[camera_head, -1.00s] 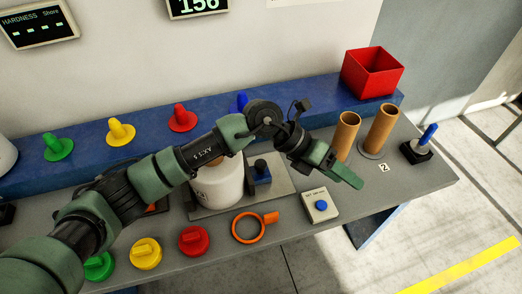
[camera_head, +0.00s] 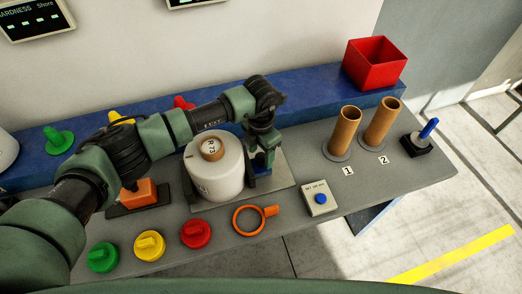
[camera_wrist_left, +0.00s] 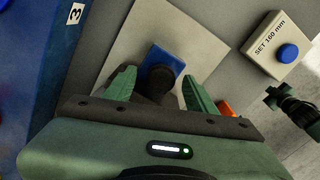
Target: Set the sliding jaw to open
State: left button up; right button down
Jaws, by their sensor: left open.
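The sliding jaw is a blue block with a dark knob, on a grey plate beside the white bobbin (camera_head: 217,178). In the left wrist view the blue block (camera_wrist_left: 168,60) shows just beyond my left gripper (camera_wrist_left: 160,90). The gripper's two green fingers are apart, one on each side of the dark knob; whether they touch it I cannot tell. In the head view my left gripper (camera_head: 262,140) points down over the sliding jaw (camera_head: 262,160) and hides its top. A small green and black gripper (camera_wrist_left: 283,98), seemingly my right one, shows at the wrist view's right edge.
A button box (camera_head: 320,200) and an orange ring (camera_head: 248,220) lie in front. Two brown tubes (camera_head: 344,130) stand to the right, with a blue-handled lever (camera_head: 425,135) beyond them. A red bin (camera_head: 375,65) sits on the blue shelf behind. Coloured knobs (camera_head: 149,245) line the front left.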

pick_arm(q)
jog(key=shift+f, duration=0.2)
grip_shut()
jog(key=shift+r, duration=0.1)
dwell(1.2)
